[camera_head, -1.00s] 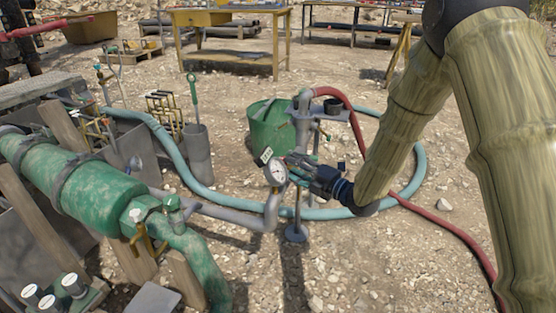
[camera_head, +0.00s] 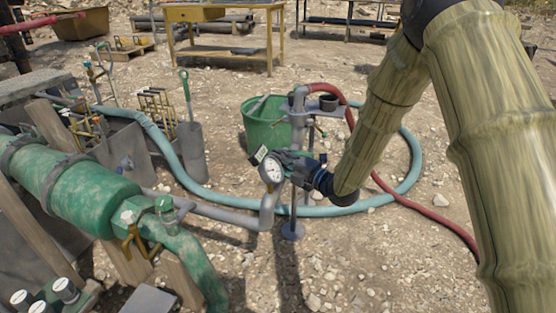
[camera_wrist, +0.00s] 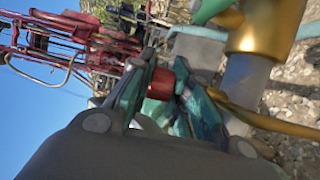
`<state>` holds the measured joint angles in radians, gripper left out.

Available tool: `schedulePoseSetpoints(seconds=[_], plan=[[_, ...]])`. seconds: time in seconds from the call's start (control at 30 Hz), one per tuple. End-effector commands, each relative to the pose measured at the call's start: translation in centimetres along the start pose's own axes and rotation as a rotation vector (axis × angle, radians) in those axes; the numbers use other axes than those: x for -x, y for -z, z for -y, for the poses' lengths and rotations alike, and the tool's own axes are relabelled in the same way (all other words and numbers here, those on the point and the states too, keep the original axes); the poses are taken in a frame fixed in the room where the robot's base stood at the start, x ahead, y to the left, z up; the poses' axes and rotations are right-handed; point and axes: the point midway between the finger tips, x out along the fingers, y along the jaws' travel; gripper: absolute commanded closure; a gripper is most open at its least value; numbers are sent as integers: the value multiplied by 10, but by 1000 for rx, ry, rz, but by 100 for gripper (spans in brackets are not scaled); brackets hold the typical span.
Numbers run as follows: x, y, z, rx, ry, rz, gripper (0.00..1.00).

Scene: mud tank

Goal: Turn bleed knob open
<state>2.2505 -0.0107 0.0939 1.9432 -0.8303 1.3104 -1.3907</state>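A small red knob (camera_wrist: 160,84), which I take to be the bleed knob, shows in the wrist view between the two teal fingers of my gripper (camera_wrist: 164,72). The fingers close in on both of its sides with no clear gap. In the head view my gripper (camera_head: 290,163) is at the pipe stand, right beside a round white gauge (camera_head: 272,171). The knob is hidden there behind my gripper and the gauge. How far the knob is turned cannot be seen.
A grey standpipe (camera_head: 299,120) with a red hose (camera_head: 431,213) stands behind my gripper. A green bucket (camera_head: 262,128) and a blue hose (camera_head: 417,165) are near it. A green tank (camera_head: 85,200) lies at left. A brass fitting (camera_wrist: 265,28) is close in the wrist view.

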Motion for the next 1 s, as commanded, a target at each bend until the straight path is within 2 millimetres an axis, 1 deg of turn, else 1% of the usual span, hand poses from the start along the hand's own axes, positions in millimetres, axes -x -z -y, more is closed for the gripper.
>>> schedulePoseSetpoints(seconds=[0.27,0.47,1.0], plan=[[0,0,0,0,1,-17,100],[0,-1,-1,1,1,-93,100],[0,-1,0,1,2,-484,100]])
